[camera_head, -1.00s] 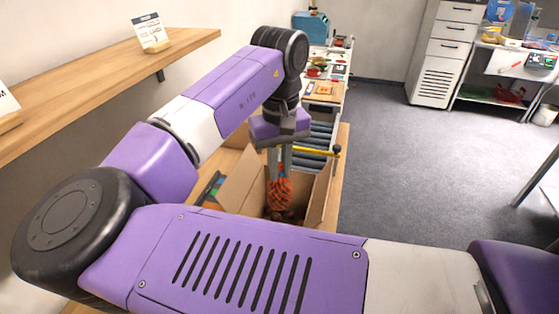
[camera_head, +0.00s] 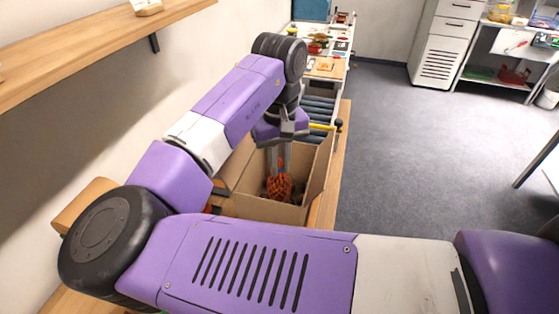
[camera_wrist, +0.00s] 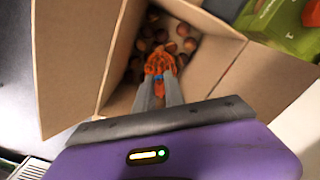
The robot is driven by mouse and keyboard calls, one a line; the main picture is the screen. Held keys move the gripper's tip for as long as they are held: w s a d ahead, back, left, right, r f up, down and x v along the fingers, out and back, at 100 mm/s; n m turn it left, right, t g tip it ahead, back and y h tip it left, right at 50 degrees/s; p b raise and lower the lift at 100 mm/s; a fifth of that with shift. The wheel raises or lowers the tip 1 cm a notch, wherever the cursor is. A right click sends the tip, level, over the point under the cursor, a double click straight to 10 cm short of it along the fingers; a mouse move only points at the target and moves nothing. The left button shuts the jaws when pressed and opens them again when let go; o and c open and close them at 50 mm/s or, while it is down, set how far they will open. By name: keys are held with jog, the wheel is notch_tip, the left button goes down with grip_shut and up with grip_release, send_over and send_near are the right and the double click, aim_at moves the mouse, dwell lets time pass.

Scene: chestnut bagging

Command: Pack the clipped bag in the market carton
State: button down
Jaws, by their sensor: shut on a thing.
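My gripper (camera_head: 279,160) points down into the open cardboard market carton (camera_head: 247,207), with its fingers shut on the top of an orange net bag (camera_head: 279,187). The bag hangs below the fingertips, inside the carton's walls. In the wrist view my gripper (camera_wrist: 158,88) reaches over the carton flap (camera_wrist: 75,50) and the orange bag (camera_wrist: 160,64) shows just past the fingertips. Several brown chestnuts (camera_wrist: 187,44) show around the bag inside the carton; I cannot tell whether they are loose or bagged. The clip on the bag is not clearly seen.
Rollers (camera_head: 318,108) and a yellow bar (camera_head: 322,127) lie behind the carton. A wooden shelf (camera_head: 95,38) runs along the left wall. A green package (camera_wrist: 280,22) stands beside the carton in the wrist view. Open floor (camera_head: 420,150) lies to the right.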

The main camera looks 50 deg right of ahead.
dwell(0.3)
jog(key=c, duration=1.3)
grip_release()
jog(key=shift+c, duration=0.2)
notch_tip(320, 180, up, 11)
jog(key=p, duration=1.1)
jog(key=shift+r, duration=1)
